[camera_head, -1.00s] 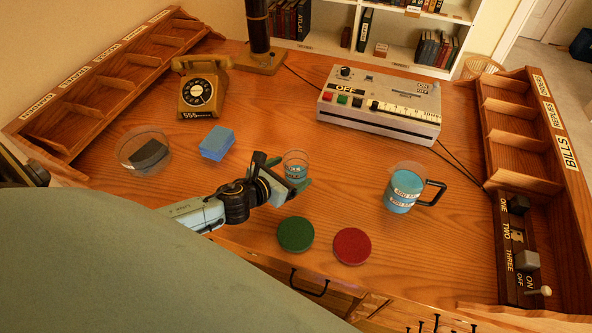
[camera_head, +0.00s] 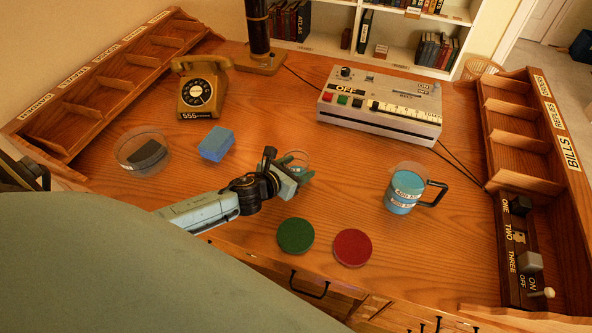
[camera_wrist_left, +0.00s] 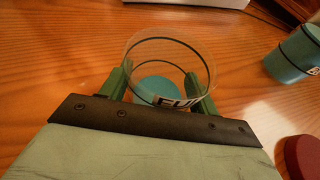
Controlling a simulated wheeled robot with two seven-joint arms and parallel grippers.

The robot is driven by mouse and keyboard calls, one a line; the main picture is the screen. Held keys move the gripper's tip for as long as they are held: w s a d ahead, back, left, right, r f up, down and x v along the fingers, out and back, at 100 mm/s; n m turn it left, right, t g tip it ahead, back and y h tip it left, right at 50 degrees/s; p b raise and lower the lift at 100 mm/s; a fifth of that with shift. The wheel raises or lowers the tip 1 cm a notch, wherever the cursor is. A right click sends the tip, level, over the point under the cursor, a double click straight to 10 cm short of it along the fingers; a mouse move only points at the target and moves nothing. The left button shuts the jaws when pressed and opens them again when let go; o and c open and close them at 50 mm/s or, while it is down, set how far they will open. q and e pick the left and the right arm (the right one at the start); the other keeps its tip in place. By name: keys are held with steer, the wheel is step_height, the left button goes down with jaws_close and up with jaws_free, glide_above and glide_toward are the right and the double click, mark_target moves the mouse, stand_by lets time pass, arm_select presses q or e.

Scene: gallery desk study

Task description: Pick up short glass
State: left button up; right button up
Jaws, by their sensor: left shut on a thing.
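The short glass (camera_head: 298,160) is a small clear cup near the middle of the desk. My left gripper (camera_head: 297,170) is shut on it, and its wrist hides part of the glass in the head view. In the left wrist view the glass (camera_wrist_left: 170,56) stands between the two green fingers (camera_wrist_left: 162,95) of my left gripper. It has a dark line around it, partly readable lettering and a blue patch low inside. I cannot tell whether its base touches the desk. My right gripper does not show.
A jug with blue contents (camera_head: 403,190) stands to the right. Green (camera_head: 295,235) and red (camera_head: 352,247) discs lie in front. A blue block (camera_head: 216,144), a glass bowl (camera_head: 128,160) and a telephone (camera_head: 200,88) are left. A grey machine (camera_head: 380,105) stands behind.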

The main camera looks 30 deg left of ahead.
arm_select(q)
step_height(320, 180, up, 10)
steer(key=p, duration=0.4)
stand_by(0.3)
